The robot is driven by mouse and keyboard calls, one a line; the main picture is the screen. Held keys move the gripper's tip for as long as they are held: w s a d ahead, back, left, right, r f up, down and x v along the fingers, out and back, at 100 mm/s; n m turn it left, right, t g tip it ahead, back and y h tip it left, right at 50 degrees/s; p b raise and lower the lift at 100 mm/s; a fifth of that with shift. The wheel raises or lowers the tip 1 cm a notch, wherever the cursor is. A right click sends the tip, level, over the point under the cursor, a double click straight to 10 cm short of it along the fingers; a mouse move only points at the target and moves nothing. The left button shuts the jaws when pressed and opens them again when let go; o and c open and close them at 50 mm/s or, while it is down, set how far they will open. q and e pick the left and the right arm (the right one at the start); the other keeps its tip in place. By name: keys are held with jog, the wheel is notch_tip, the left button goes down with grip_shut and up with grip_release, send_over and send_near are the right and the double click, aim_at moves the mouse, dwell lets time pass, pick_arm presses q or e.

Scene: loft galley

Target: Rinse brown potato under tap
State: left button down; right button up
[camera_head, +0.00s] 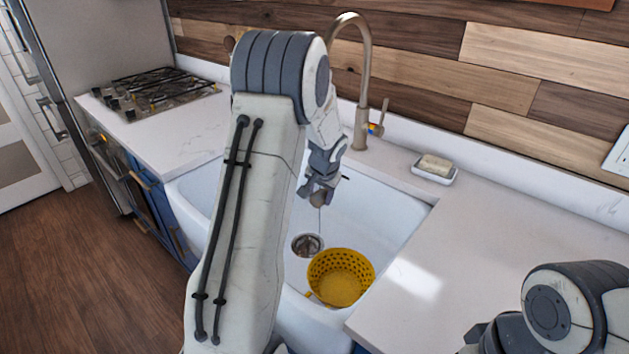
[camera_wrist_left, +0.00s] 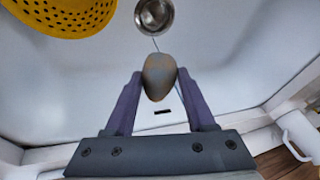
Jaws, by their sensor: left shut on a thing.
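The brown potato (camera_wrist_left: 159,76) is between the two fingers of my left gripper (camera_wrist_left: 157,85) in the left wrist view. In the head view my left gripper (camera_head: 319,193) is shut on it, above the white sink basin (camera_head: 385,212), and the potato (camera_head: 318,201) shows small at the fingertips. The tap (camera_head: 364,80) rises behind the sink; its spout end is hidden behind my left arm. Its side lever (camera_head: 383,112) is upright. A thin line shows below the potato; I cannot tell if it is water.
A yellow perforated colander (camera_head: 341,277) sits in the sink near the front, beside the metal drain (camera_head: 307,245). A soap bar (camera_head: 435,162) lies on a white dish (camera_head: 434,174) right of the tap. The right counter (camera_head: 500,235) is clear. A gas hob (camera_head: 160,88) is at left.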

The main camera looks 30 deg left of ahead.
pick_arm(q)
jog(key=shift+r, duration=0.1)
jog(key=shift+s+d+r, duration=0.45)
jog(key=shift+s+r, duration=0.2)
jog(key=shift+s, duration=0.05)
jog(key=shift+s+d+r, duration=0.45)
jog(key=shift+s+r, duration=0.2)
jog(key=shift+s, duration=0.05)
jog(key=shift+s+d+r, duration=0.45)
jog(key=shift+s+r, duration=0.2)
jog(key=shift+s, duration=0.05)
